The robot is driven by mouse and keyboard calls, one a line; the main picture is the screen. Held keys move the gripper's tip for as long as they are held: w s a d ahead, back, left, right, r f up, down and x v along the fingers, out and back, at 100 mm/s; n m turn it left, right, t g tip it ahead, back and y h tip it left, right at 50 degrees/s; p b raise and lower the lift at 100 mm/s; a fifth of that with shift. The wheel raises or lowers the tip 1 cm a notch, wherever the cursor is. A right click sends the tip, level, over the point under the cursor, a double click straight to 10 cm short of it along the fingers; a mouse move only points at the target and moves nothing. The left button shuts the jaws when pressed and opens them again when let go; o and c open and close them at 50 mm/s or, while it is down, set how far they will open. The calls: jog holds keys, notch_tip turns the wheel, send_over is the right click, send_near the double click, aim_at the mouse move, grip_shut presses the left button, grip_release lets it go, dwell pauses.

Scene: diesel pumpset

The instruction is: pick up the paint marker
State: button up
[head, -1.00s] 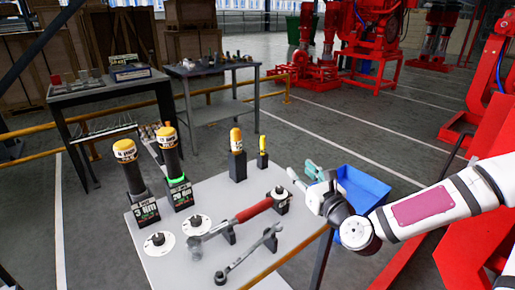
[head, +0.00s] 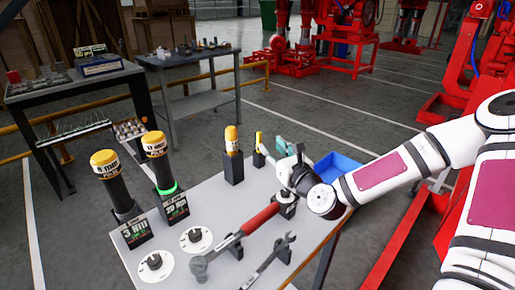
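A slim yellow marker-like item (head: 258,138) stands upright in a small black holder at the far edge of the table; it looks like the paint marker, though its label is too small to read. A thicker orange-and-white capped item (head: 231,139) stands in a black block (head: 233,169) to its left. My gripper (head: 279,155) is just right of the slim yellow item, its fingers spread and pointing toward it. It looks open and empty, with a visible gap between it and the item. The gripper partly covers the table's far right corner.
A red-handled hammer-like tool (head: 260,218) and a wrench (head: 268,262) lie on stands on the grey table (head: 212,204). Two black yellow-capped cylinders (head: 118,186) (head: 162,165) stand at the left. A teal object (head: 285,144) and a blue bin (head: 337,163) lie beyond my gripper.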

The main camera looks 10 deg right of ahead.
aim_at(261, 135)
jog(key=x, duration=0.5)
jog(key=shift+w+b, duration=0.15)
jog(key=shift+b, duration=0.15)
jog(key=x, duration=0.3)
jog(key=b+x, duration=0.1)
jog(key=x, duration=0.1)
jog(key=shift+d+f, duration=0.25)
jog(key=shift+f, duration=0.15)
grip_shut()
